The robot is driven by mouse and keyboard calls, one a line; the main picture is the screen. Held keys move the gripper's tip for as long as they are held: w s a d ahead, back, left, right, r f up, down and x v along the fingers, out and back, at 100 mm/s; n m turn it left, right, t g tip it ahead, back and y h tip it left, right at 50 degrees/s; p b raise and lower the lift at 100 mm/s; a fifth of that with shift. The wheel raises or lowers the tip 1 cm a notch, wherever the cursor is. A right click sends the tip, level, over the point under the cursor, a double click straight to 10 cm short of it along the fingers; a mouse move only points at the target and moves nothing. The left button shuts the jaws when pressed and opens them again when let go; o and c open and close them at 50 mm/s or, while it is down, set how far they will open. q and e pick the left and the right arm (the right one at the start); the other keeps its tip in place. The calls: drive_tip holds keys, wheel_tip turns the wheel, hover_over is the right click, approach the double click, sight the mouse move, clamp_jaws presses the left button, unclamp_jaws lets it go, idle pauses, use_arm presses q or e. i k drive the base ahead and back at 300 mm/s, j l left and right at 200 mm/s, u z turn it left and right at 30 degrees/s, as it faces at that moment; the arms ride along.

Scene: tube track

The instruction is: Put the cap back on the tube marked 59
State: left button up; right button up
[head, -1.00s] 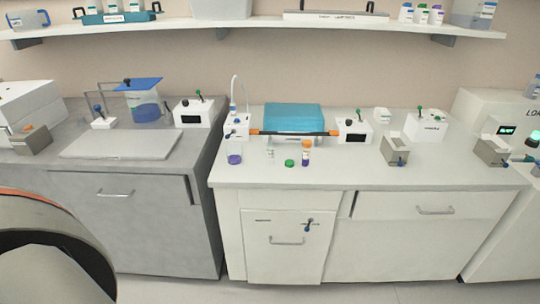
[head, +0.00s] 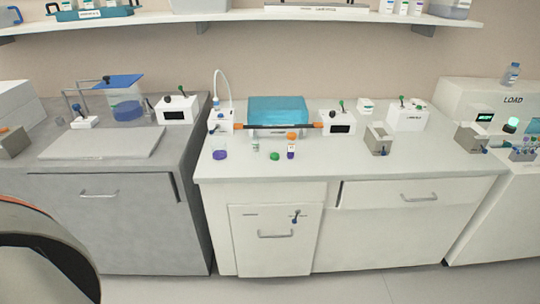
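On the white counter (head: 420,165) in the head view stand a small clear tube with a white label (head: 256,146) and, to its right, a tube with an orange top and purple lower part (head: 291,150). A green cap (head: 275,156) lies on the counter between them, apart from both. The clear tube seems to have no cap. The tube markings are too small to read, so I cannot tell which is 59. Neither of my grippers is in view.
A grey block (head: 378,140) stands to the right. The counter's front strip is clear.

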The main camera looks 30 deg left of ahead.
sight(255, 144)
drive_tip(key=i+j, duration=0.15)
drive_tip(key=j, duration=0.2)
drive_tip(key=i+j, duration=0.15)
drive_tip(key=j, duration=0.15)
drive_tip(key=i+j+z, duration=0.1)
drive_tip(key=j, duration=0.25)
drive_tip(key=i+j, duration=0.25)
drive_tip(key=j+z, duration=0.05)
drive_tip(key=j, duration=0.05)
